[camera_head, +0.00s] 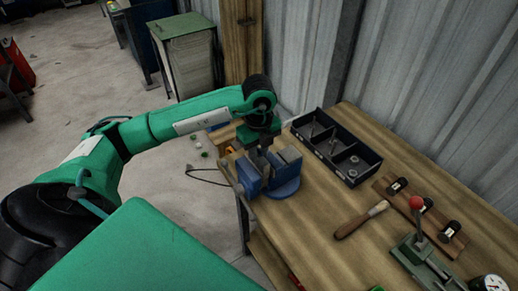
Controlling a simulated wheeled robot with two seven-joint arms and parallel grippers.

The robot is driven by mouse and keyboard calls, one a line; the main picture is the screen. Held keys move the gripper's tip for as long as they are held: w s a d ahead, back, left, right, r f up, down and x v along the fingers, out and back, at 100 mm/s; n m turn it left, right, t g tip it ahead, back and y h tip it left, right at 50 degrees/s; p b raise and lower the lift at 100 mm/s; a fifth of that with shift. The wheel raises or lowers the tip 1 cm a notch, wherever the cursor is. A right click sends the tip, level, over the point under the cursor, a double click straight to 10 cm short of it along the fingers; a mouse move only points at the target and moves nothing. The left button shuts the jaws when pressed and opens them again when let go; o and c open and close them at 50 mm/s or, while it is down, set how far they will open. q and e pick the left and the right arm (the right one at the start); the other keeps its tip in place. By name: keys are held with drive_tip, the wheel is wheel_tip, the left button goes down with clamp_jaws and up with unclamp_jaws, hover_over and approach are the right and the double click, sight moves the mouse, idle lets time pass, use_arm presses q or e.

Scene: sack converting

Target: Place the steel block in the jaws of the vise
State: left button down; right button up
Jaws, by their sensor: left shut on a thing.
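A blue vise (286,188) is mounted at the left end of the wooden workbench, with grey metal parts on its top. My left gripper (262,152) points down from above, right over the vise's jaws. It is shut on a small grey piece, which I take to be the steel block. The fingers and the vise hide most of it, so I cannot tell whether it touches the jaws. My right gripper is not in view.
On the bench (310,222), a black divided tray (352,180) with metal parts stands behind the vise. Bare wood lies right of the vise.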

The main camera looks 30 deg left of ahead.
use_arm(q)
drive_tip(key=shift+f+b, duration=0.2)
drive_tip(key=shift+b, duration=0.1)
drive_tip(key=c, duration=1.4)
unclamp_jaws()
drive_tip(key=shift+c, duration=0.2)
drive_tip(key=shift+o, duration=0.9)
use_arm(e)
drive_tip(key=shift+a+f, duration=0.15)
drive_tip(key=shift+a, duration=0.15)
use_arm(q)
drive_tip(key=shift+r, duration=0.1)
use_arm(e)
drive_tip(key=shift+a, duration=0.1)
